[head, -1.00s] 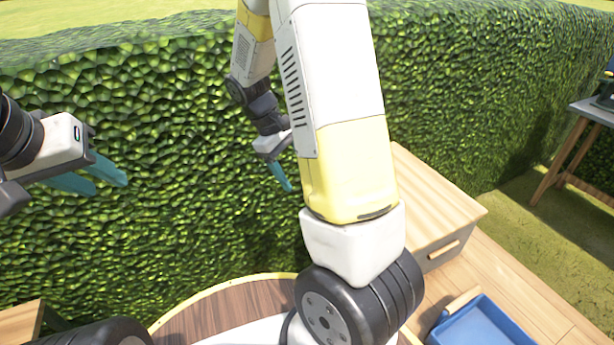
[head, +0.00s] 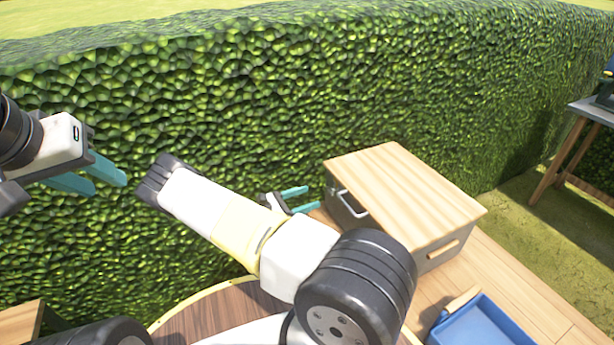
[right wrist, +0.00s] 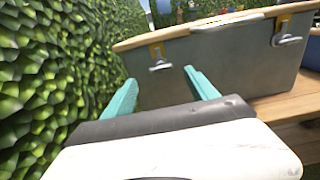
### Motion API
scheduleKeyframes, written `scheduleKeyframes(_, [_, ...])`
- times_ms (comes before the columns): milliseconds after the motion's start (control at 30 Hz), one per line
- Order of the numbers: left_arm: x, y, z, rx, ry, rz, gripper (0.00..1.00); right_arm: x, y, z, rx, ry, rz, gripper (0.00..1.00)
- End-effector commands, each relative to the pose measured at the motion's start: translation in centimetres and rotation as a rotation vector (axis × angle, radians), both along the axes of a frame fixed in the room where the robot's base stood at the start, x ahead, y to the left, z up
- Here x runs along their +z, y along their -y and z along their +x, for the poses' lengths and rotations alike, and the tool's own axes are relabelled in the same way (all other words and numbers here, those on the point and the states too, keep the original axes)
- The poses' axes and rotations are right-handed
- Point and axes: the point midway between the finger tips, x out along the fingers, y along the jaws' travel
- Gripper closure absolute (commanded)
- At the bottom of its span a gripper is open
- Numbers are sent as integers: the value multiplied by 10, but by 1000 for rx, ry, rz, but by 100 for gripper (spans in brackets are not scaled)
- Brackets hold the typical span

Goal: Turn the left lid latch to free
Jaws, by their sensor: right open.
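A grey box with a pale wooden lid (head: 405,185) stands on the wooden deck, right of centre in the head view. In the right wrist view its grey wall (right wrist: 230,75) carries two latches with yellow-orange plates. The left latch (right wrist: 159,64) lies ahead of and between my right fingertips, apart from them. The right latch (right wrist: 283,36) is further right. My right gripper (head: 300,198) is open and empty, its teal fingers pointing at the box's left-facing side; it also shows in the right wrist view (right wrist: 155,88). My left gripper (head: 108,178) hangs open and empty at far left.
A tall hedge (head: 230,90) runs behind and close to the left of my right gripper. A blue tray (head: 482,325) lies on the deck in front of the box. A table (head: 592,112) stands at far right.

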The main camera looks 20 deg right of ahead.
Motion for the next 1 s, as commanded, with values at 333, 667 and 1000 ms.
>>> scheduleKeyframes(333, [0,0,0,0,0,0,64,-1,52,3,-1,-1,-1,33])
scheduleKeyframes(667, [0,0,0,0,0,0,64,-1,75,6,0,-1,0,33])
scheduleKeyframes(1000, [0,0,0,0,0,0,64,-1,75,5,0,-1,0,62])
